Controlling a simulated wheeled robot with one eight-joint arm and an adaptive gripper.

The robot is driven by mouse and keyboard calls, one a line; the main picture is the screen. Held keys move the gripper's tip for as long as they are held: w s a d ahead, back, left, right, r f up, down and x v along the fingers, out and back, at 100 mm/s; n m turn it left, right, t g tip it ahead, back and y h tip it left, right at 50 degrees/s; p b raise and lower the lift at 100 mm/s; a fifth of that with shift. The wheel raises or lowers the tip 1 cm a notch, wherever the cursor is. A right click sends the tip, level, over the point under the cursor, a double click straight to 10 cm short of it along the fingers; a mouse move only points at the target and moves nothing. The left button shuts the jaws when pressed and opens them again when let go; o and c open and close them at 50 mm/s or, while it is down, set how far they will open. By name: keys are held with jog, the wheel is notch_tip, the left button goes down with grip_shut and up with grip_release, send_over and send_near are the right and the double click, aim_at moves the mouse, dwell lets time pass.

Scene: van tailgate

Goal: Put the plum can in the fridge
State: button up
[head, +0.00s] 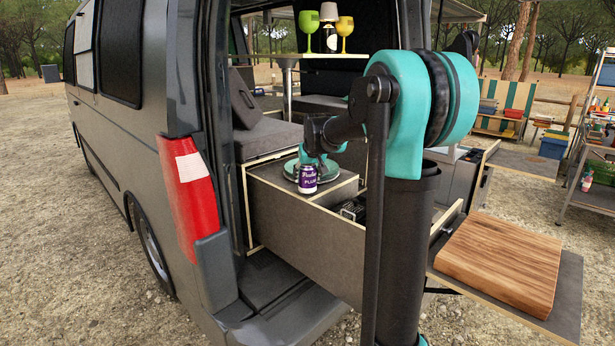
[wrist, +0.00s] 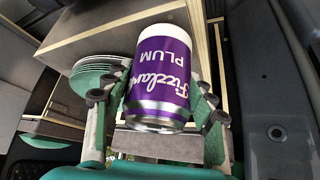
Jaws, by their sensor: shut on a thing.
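The plum can (head: 307,179) is purple with a white band and the word PLUM. In the wrist view the can (wrist: 158,75) fills the middle, tilted and upside down in the picture. My gripper (wrist: 158,100) is shut on it, with a finger on each side. In the head view my gripper (head: 312,165) holds the can at the van's open rear, in front of a stack of plates. I cannot tell how far it is above the surface there. I cannot make out a fridge for sure.
The plates (head: 288,168) also show close to the left finger in the wrist view (wrist: 100,70). A wooden cutting board (head: 500,262) lies on a pulled-out shelf at right. Goblets (head: 345,27) stand on a table inside. My arm hides part of the open drawer (head: 315,235).

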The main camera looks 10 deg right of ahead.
jog(key=o, duration=1)
jog(key=shift+f, duration=0.1)
jog(key=o, duration=0.5)
jog(key=shift+c, duration=0.2)
